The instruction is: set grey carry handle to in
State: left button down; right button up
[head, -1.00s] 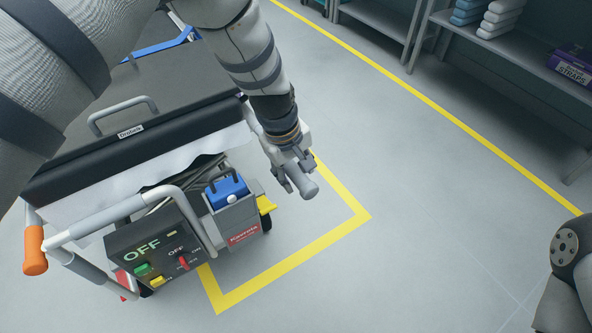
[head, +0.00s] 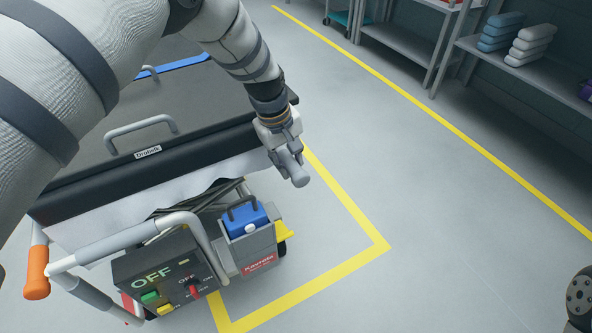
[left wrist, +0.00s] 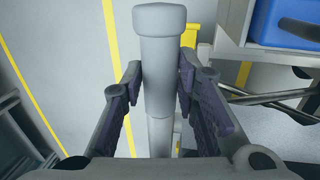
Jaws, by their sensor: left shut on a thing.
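The grey carry handle (head: 299,177) is a smooth cylinder with a thicker rounded end. It sticks out near the right corner of the black-topped stretcher, pointing down and to the right in the head view. My left gripper (head: 286,158) is shut on it behind the rounded end. In the left wrist view the handle (left wrist: 158,28) runs between the two dark finger pads of the gripper (left wrist: 162,82), which touch it on both sides. Where the handle meets the stretcher is hidden by my gripper.
A control box (head: 165,275) reading OFF, a blue case (head: 246,222) in a grey holder and an orange-ended handle (head: 37,286) are at the stretcher's near end. Shelves (head: 540,75) stand at the upper right. The floor (head: 430,190) between is clear, with yellow lines.

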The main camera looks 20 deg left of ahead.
pick_arm(q)
jog(key=shift+w+a, duration=0.2)
jog(key=c, duration=1.2)
grip_release()
jog(key=shift+c, duration=0.2)
notch_tip(320, 180, up, 12)
jog(key=s+a, duration=0.1)
jog(key=s, duration=0.1)
jog(key=shift+a, duration=0.2)
jog(key=shift+f, duration=0.2)
